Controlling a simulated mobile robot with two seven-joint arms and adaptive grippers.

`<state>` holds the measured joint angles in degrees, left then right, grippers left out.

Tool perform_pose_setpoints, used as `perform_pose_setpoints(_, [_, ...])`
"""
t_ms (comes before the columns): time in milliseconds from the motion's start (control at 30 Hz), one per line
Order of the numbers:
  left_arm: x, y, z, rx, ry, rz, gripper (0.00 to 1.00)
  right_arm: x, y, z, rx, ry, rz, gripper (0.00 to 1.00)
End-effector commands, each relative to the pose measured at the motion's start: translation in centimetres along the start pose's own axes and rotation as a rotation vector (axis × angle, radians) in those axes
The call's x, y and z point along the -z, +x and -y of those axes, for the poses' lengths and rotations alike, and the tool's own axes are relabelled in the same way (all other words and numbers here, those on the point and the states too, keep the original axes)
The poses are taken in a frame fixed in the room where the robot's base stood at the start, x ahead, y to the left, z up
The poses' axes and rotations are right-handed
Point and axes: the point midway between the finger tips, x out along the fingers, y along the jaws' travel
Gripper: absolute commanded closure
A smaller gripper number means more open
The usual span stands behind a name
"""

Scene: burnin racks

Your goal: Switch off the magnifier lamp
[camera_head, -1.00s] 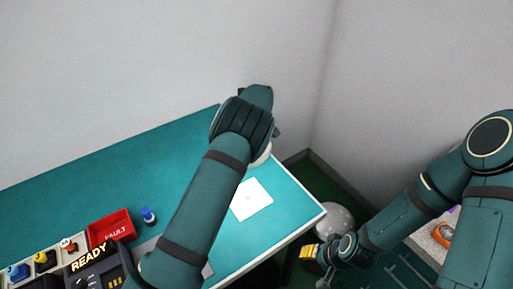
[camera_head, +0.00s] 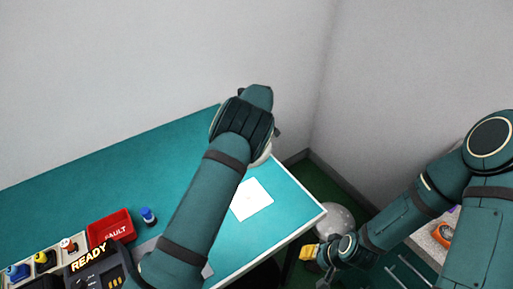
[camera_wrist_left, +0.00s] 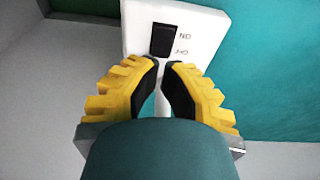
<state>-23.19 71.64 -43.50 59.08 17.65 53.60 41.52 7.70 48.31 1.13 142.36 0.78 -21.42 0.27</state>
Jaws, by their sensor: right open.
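In the left wrist view, a white lamp base (camera_wrist_left: 205,28) carries a black rocker switch (camera_wrist_left: 164,40), with ON and OFF printed beside it, upside down in this view. My left gripper (camera_wrist_left: 163,66) has its yellow, black-padded fingers close together, tips just short of the switch; I cannot tell whether they touch it. In the head view my left arm hides the left fingers and most of the lamp; a pale rounded part (camera_head: 263,154) shows beside the wrist. Whether the lamp is lit is unclear. My right gripper (camera_head: 309,252) is open and empty, off the table's right side.
The teal table (camera_head: 120,175) bears a white sheet (camera_head: 252,199), a red FAULT bin (camera_head: 110,226), a blue-capped item (camera_head: 148,216) and a READY panel (camera_head: 95,262). A pale round object (camera_head: 334,219) stands beyond the right edge. Walls close off the back.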

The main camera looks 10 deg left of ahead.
Motion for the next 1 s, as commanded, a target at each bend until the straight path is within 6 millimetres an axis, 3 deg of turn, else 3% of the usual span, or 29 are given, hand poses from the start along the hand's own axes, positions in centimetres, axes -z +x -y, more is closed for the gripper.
perform_pose_setpoints(1000, [-0.2,1.4,0.0,0.000,0.000,0.000,1.00,-0.1,0.8,-0.3,0.000,0.000,0.000,0.53])
